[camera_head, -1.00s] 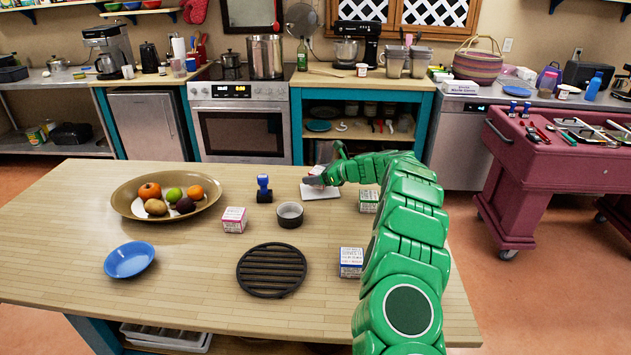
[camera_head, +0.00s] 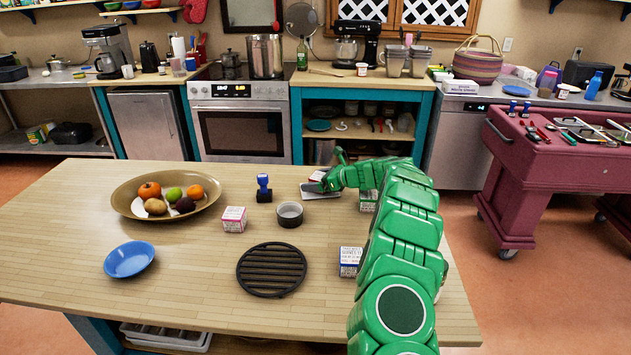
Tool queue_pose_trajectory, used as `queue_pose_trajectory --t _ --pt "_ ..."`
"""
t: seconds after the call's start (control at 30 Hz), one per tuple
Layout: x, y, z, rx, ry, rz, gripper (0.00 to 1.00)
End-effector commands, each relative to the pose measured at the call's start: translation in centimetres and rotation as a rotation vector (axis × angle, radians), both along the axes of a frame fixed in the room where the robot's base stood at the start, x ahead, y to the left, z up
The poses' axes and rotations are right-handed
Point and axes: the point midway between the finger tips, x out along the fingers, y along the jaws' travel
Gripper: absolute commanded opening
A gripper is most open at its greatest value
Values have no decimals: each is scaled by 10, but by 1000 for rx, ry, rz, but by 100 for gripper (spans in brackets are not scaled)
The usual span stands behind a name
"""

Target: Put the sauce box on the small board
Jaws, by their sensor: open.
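A small pale board (camera_head: 322,194) lies on the wooden island at its far side. My gripper (camera_head: 322,184) is low over this board and open. A small white patch shows beside the gripper, too small and covered to tell what it is. Small printed cartons stand on the island: a pink and white box (camera_head: 234,219) left of the black ramekin, a green and white box (camera_head: 369,201) partly behind my arm, and a blue and white box (camera_head: 349,262) beside my arm. I cannot read which one is the sauce box.
A fruit bowl (camera_head: 126,205), a blue stamp (camera_head: 264,188), a dark ramekin (camera_head: 290,214), a blue bowl (camera_head: 129,260) and a black round trivet (camera_head: 271,270) stand on the island (camera_head: 190,285). The wood between them is clear.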

Motion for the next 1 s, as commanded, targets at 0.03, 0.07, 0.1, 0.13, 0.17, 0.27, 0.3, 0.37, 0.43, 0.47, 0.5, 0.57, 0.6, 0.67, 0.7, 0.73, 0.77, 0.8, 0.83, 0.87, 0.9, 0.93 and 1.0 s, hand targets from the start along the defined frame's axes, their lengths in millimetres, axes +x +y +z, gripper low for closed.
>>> queue_pose_trajectory --t 0.03,0.07,0.1,0.13,0.17,0.27,0.3,0.37,0.43,0.47,0.5,0.57,0.6,0.67,0.7,0.73,0.77,0.8,0.83,0.87,0.9,0.93,1.0 --pt "0 0 1 0 0 0 93" --pt "0 0 2 0 0 0 93" --pt "0 -1 3 0 0 -1 93" --pt "-1 -3 4 0 0 -1 93" --pt "-1 -4 4 0 0 -1 93" --pt "-5 -12 8 0 1 0 93" --pt "-6 -16 10 1 1 -2 93" --pt "-9 -23 14 3 0 -2 93" --pt "-13 -31 18 2 0 -1 93" --pt "-14 -35 20 2 -1 -1 93" --pt "-16 -41 22 2 -1 -2 93" --pt "-19 -48 25 2 -1 -2 93" --pt "-21 -53 27 1 -1 -1 93" --pt "-25 -61 31 2 0 -1 93" --pt "-27 -67 34 3 -1 -1 93" --pt "-29 -71 35 3 -1 -1 93" --pt "-31 -74 37 2 0 0 93" --pt "-33 -78 39 3 0 0 93" --pt "-34 -82 41 3 0 0 93" --pt "-35 -86 42 3 0 0 93" --pt "-37 -90 43 2 0 0 93" --pt "-38 -92 44 2 0 0 93" --pt "-40 -97 46 1 0 1 93"
